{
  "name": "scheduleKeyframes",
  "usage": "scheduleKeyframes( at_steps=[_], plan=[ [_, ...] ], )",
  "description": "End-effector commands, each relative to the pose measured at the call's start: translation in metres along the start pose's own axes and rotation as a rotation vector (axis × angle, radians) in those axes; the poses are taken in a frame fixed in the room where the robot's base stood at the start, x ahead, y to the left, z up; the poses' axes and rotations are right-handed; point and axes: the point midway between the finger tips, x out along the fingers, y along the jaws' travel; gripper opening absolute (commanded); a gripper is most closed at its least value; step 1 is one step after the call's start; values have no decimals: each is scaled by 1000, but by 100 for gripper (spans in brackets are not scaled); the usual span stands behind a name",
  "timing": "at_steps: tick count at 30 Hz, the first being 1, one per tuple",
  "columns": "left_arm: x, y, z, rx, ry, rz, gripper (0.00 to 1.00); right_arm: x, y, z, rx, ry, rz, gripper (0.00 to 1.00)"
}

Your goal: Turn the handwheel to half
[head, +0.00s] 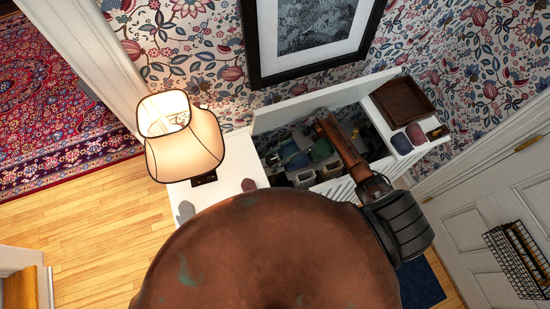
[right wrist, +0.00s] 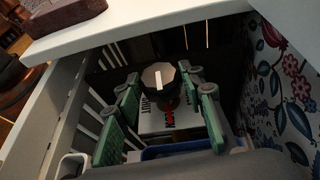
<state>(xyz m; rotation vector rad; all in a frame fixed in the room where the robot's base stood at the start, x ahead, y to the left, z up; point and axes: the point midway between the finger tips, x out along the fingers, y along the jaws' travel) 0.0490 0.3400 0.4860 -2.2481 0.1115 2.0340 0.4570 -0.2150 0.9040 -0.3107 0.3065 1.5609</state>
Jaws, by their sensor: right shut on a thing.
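The handwheel, a dark, faceted round knob (right wrist: 158,80) with a white mark on its face, shows in the middle of the right wrist view. The mark runs nearly upright in that picture. My right gripper (right wrist: 160,94) has its green-padded fingers on both sides of the knob and is shut on it. In the head view my right arm reaches into the open slatted white cabinet (head: 335,188); the fingers and the wheel cannot be made out clearly there. My left gripper is not in view.
A lit lamp (head: 185,140) stands on the white top left of the opening. A brown tray (head: 402,102) sits on the right top. Slats (right wrist: 88,122) and patterned wallpaper (right wrist: 285,75) flank the gripper closely. My brown arm covers much of the head view.

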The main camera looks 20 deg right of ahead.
Motion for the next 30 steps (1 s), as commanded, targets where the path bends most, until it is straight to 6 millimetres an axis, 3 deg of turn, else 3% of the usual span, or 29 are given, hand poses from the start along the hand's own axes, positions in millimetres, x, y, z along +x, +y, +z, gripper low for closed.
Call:
scheduleKeyframes(
  at_steps=[4,5,12,30],
  plan=[
    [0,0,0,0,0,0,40,1,0,0,0,-1,0,12],
    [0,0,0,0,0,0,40,1,0,0,0,-1,0,38],
    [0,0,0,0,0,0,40,0,0,0,1,-1,-1,54],
    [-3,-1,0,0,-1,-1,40,0,2,0,14,-1,-32,54]
  ],
)
